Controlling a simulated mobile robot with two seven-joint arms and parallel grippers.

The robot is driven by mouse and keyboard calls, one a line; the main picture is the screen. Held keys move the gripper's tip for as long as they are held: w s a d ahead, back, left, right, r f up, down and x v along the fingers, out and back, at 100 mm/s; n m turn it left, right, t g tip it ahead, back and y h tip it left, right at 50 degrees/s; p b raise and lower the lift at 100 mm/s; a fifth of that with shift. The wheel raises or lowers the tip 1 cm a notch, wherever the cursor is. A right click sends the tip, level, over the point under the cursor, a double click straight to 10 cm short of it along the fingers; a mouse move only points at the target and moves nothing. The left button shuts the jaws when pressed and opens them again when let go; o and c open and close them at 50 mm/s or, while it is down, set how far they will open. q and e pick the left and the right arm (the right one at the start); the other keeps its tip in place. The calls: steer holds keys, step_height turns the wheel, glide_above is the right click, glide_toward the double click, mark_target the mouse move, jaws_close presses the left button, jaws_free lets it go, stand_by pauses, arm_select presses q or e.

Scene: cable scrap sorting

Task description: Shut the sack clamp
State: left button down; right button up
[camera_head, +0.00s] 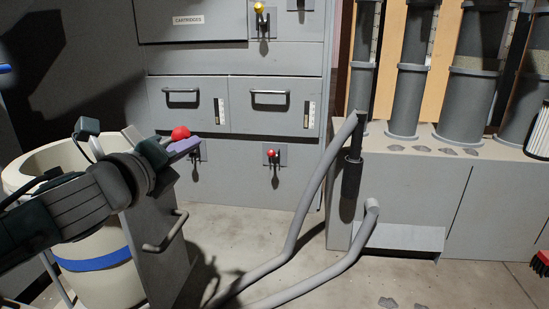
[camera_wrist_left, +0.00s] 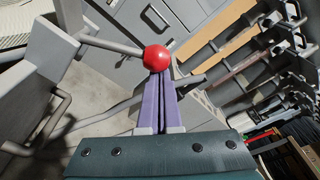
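The sack clamp's lever (camera_wrist_left: 112,46) shows in the left wrist view as a grey rod ending in a red ball knob (camera_wrist_left: 157,58). The knob also shows in the head view (camera_head: 180,132), above the grey frame beside the pale sack (camera_head: 112,244) with a blue band. My left gripper (camera_wrist_left: 158,76) has its purple fingers together, with only a thin dark line between them. Its fingertips are right at the knob; I cannot tell whether they touch it. The gripper (camera_head: 184,146) also shows in the head view, just below the knob. My right gripper is out of view.
A grey cabinet with drawers (camera_head: 270,103) and small levers stands behind. Two thick grey hoses (camera_head: 303,205) cross the floor on the right. Grey cylinders (camera_head: 408,98) stand on a ledge at the back right. A handle (camera_head: 166,232) sticks out from the grey frame. Floor between is clear.

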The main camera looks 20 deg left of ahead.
arm_select(q)
steer(key=r+n, duration=0.1)
steer(key=a+r+n+p, duration=0.1)
steer(key=shift+s+r+n+p, duration=0.1)
steer(key=shift+r+n+p, duration=0.2)
steer(key=s+a+r+n+t+p, duration=0.1)
steer(key=a+r+n+p, duration=0.2)
steer(key=n, duration=0.4)
steer(key=shift+a+r+n, duration=0.3)
steer(key=shift+a+r, duration=0.15)
steer(key=shift+a, duration=0.5)
steer(key=shift+s, duration=0.1)
steer(key=shift+r, duration=0.1)
